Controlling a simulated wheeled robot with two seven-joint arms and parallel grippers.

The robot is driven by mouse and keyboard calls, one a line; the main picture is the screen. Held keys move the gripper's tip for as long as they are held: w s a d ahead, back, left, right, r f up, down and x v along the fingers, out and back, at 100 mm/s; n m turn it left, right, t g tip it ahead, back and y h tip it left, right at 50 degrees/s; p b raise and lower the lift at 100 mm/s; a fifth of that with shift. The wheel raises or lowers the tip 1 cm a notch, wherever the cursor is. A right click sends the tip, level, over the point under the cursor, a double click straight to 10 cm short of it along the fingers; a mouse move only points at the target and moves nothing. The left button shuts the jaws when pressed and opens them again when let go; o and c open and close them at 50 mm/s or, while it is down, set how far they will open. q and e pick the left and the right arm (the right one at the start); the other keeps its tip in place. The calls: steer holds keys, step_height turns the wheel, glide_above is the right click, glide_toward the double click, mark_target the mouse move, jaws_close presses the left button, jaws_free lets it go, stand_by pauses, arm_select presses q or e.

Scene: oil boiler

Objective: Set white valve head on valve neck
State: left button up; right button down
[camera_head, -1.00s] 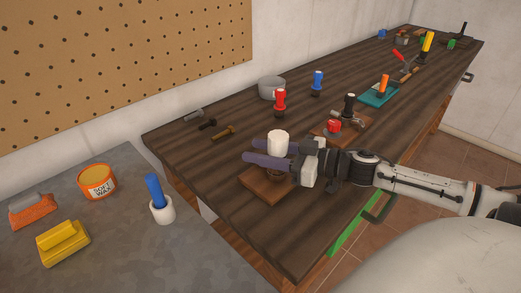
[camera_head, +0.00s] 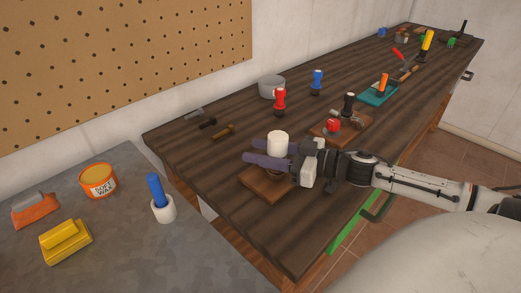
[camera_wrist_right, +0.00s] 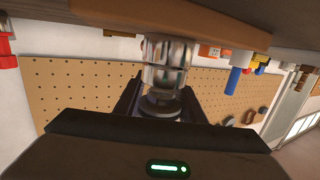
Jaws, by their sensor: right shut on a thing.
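The white valve head (camera_head: 278,141) is a short white cylinder standing up between the fingers of my right gripper (camera_head: 268,160), which is shut on it. It sits above a wooden block (camera_head: 262,184) near the front edge of the dark workbench. In the right wrist view, which looks upside down, a shiny metal valve neck (camera_wrist_right: 168,62) joins the wooden block (camera_wrist_right: 180,18). A darker ringed part (camera_wrist_right: 162,104) lies in line with the neck, between the fingers; I cannot tell whether head and neck are fully seated. My left gripper is out of view.
Behind stand a red-handled tool (camera_head: 280,100), a blue-handled tool (camera_head: 318,80) and a grey pot (camera_head: 271,87). A block with a red valve (camera_head: 333,126) is close to my right gripper. The grey table holds a wax tin (camera_head: 98,180) and a blue-handled tool in a white cup (camera_head: 163,209).

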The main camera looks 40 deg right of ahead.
steer(key=shift+s+f, duration=0.2)
steer(key=shift+f, duration=0.5)
stand_by(1.7)
steer(key=shift+d+f, duration=0.1)
steer(key=shift+d, duration=0.1)
stand_by(1.5)
steer(key=shift+s+a+f, duration=0.1)
steer(key=shift+a+f, duration=0.1)
steer(key=shift+f, duration=0.05)
stand_by(2.5)
steer(key=c, duration=1.1)
jaws_free()
steer(key=shift+s+f, duration=0.1)
steer(key=shift+s+d+f, duration=0.1)
steer(key=shift+s+d, duration=0.15)
steer(key=v, duration=0.3)
steer(key=r+v, duration=0.1)
steer(key=v, duration=0.2)
steer(key=r+v, duration=0.1)
steer(key=v, duration=0.1)
steer(key=shift+s+d, duration=0.2)
steer(key=shift+d, duration=0.05)
steer(key=shift+s+r, duration=0.25)
steer(key=shift+r, duration=0.1)
